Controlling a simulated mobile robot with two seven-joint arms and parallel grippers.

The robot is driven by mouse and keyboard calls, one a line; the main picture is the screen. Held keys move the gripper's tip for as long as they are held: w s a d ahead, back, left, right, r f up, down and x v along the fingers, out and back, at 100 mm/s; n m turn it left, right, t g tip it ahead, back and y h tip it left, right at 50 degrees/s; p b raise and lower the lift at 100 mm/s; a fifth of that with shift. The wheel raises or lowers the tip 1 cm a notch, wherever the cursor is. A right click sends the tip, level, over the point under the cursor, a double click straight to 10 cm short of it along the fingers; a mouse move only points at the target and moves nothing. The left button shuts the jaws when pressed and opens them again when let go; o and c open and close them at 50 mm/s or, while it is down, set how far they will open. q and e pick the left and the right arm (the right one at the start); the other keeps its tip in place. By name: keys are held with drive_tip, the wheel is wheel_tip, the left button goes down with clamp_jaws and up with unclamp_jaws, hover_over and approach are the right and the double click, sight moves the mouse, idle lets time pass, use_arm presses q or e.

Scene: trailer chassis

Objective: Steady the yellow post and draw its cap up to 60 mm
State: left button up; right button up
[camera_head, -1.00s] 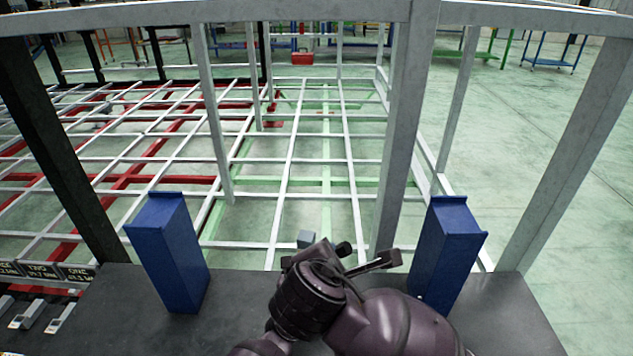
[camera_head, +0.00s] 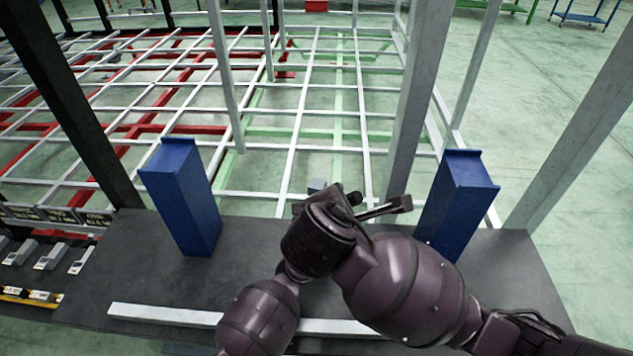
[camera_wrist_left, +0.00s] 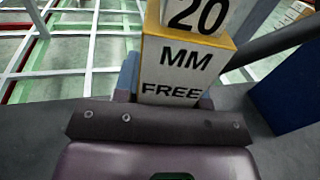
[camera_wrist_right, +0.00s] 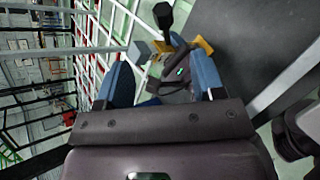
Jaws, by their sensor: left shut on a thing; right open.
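The yellow post (camera_wrist_left: 180,72) stands close in front of my left wrist camera, with "MM FREE" in black on its face. Its white cap (camera_wrist_left: 197,14) shows "20" at the top of that view, cut off by the frame edge. My left gripper (camera_wrist_left: 168,92) is shut on the post, one blue finger at each side. My right gripper (camera_wrist_right: 163,78) is open, with dark parts and small yellow pieces (camera_wrist_right: 204,44) beyond its fingers; I cannot tell whether these pieces belong to the post. In the head view my arm parts hide the post.
Two blue blocks stand on the dark table, one left (camera_head: 182,198) and one right (camera_head: 456,205). A white bar (camera_head: 165,314) lies along the near side. Grey levers (camera_head: 50,257) are at far left. White frame uprights (camera_head: 416,100) rise behind the table.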

drive_tip(key=w+r, duration=0.1)
drive_tip(key=r, duration=0.1)
drive_tip(key=w+a+r+t, duration=0.1)
drive_tip(key=r, duration=0.1)
drive_tip(key=w+r+t, duration=0.1)
drive_tip(key=r, duration=0.1)
drive_tip(key=shift+w+a+r+n, duration=0.3)
drive_tip(key=shift+w, duration=0.05)
drive_tip(key=w+a+r+n+g+y, duration=0.1)
drive_tip(key=w+a+r+n, duration=0.3)
drive_tip(key=w, duration=0.1)
drive_tip(key=n+g, duration=0.5)
drive_tip(key=g, duration=0.2)
approach(317, 184)
drive_tip(key=shift+y, duration=0.3)
drive_tip(key=shift+d+x, duration=0.1)
drive_tip(key=shift+x, duration=2.5)
drive_tip(key=shift+d+x, duration=0.15)
drive_tip(key=shift+x, duration=2.45)
drive_tip(key=c, duration=1)
drive_tip(key=shift+r, duration=2.2)
